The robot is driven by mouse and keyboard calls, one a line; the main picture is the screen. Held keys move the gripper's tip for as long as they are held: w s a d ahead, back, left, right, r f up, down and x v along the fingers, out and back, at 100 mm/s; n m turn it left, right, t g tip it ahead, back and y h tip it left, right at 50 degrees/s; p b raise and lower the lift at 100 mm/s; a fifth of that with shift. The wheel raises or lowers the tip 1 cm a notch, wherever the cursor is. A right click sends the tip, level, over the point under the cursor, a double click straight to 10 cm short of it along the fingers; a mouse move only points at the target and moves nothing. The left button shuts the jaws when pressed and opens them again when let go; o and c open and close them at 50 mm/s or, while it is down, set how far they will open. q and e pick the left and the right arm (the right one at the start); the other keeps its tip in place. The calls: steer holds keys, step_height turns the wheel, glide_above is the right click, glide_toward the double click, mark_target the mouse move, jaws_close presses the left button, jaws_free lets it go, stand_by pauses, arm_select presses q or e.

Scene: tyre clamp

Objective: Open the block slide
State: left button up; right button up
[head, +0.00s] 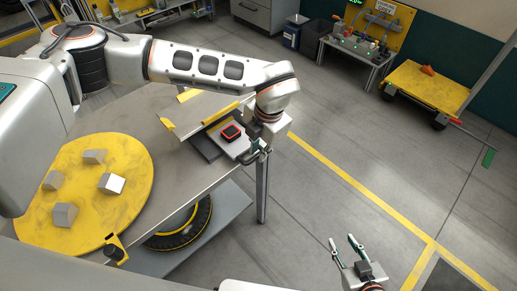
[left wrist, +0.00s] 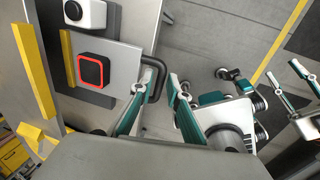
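The block slide is a light grey plate (head: 232,147) at the table's right edge, carrying a black square pad with a red rim (head: 231,132). In the left wrist view the plate (left wrist: 125,62) has a dark U-shaped handle (left wrist: 160,78) on its outer edge. My left gripper (head: 262,153) is at this handle. In the left wrist view its fingers (left wrist: 161,78) stand apart, one on each side of the handle bar; contact cannot be told. My right gripper (head: 346,243) is open and empty over the floor, away from the table.
A yellow disc (head: 130,170) with several grey blocks lies on the table, left of the slide. Yellow strips (head: 221,113) border the slide. A tyre (head: 182,226) sits below the table. A yellow cart (head: 428,87) stands at back right; floor right of the table is clear.

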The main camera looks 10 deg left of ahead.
arm_select(q)
step_height(320, 180, up, 12)
steer(key=s+d, duration=0.1)
steer(key=shift+s+d, duration=0.15)
steer(key=shift+d, duration=0.15)
steer(key=shift+f, duration=0.1)
stand_by(0.6)
